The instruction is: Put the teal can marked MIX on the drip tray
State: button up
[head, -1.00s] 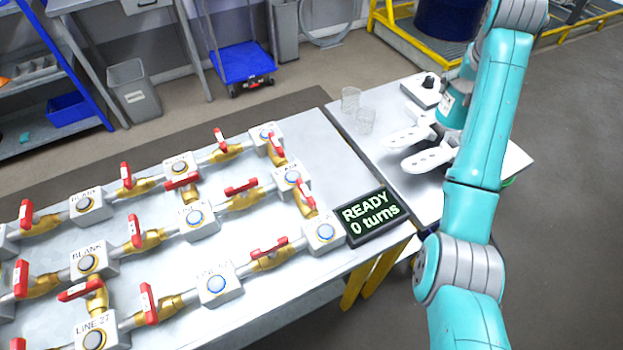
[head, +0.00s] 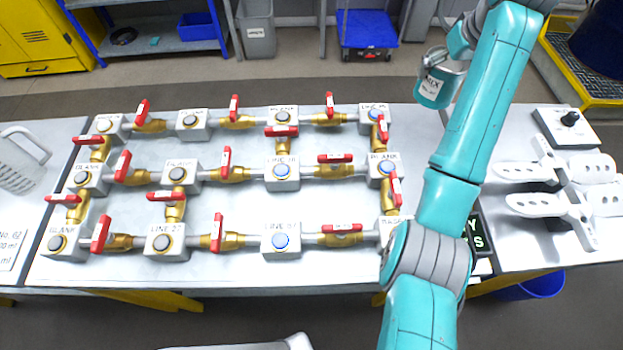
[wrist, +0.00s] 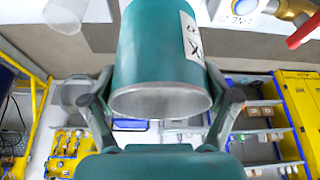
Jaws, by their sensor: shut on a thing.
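The teal can (head: 432,90) has a white label with dark print that seems to read MIX. My gripper (head: 450,62) is shut around it and holds it in the air beyond the back right corner of the pipe board. In the wrist view the can (wrist: 160,50) sits between the two dark fingers (wrist: 163,97), with its pale round end facing me. The can looks roughly upright in the head view. I cannot pick out the drip tray for certain in either view.
Pipes with red-handled valves (head: 240,175) cover the middle bench. White paddle-like parts (head: 560,195) and a knob box (head: 568,127) stand on the right. My arm hides part of the display (head: 478,238).

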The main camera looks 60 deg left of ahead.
jog(key=shift+s+a+r+n, duration=0.1)
jog(key=shift+s+a+n, duration=0.15)
jog(key=shift+s+n, duration=0.15)
jog(key=shift+w+f, duration=0.1)
jog(key=shift+f, duration=4.9)
jog(key=shift+f, duration=0.1)
jog(key=o, duration=1.1)
jog(key=shift+f, duration=0.1)
jog(key=shift+o, duration=0.5)
